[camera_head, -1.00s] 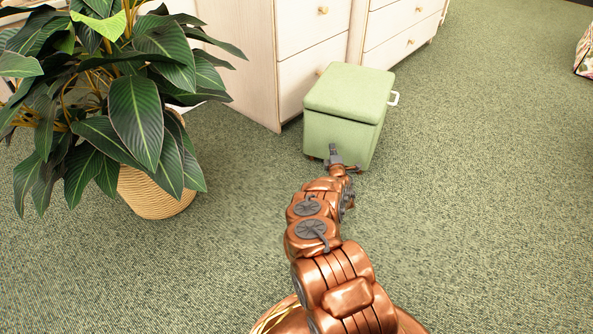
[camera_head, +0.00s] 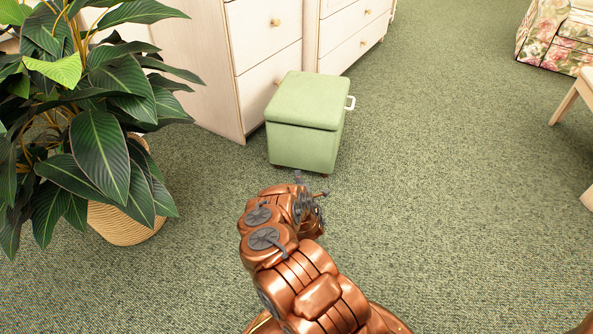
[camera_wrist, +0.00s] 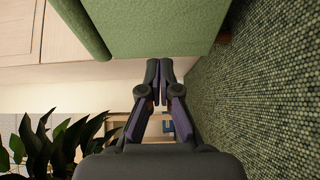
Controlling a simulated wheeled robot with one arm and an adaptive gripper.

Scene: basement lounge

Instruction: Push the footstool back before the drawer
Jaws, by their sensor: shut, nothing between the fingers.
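The green footstool (camera_head: 302,147) stands upright on the carpet, close in front of the pale chest's lower drawer (camera_head: 257,94). It has a padded lid and a white handle (camera_head: 350,103) on its right side. It hides part of the drawer front. My gripper (camera_head: 299,178) is low, at the near side of the footstool, partly hidden by my own arm. In the wrist view the gripper (camera_wrist: 160,64) is shut and empty, its tips close to the footstool's edge (camera_wrist: 160,30). I cannot tell whether they touch it.
A large leafy plant (camera_head: 103,150) in a woven pot (camera_head: 125,220) stands at the left. A second chest (camera_head: 350,40) is behind the footstool. A floral armchair (camera_head: 555,40) and a wooden chair (camera_head: 572,100) are at the right. The carpet (camera_head: 430,170) between is clear.

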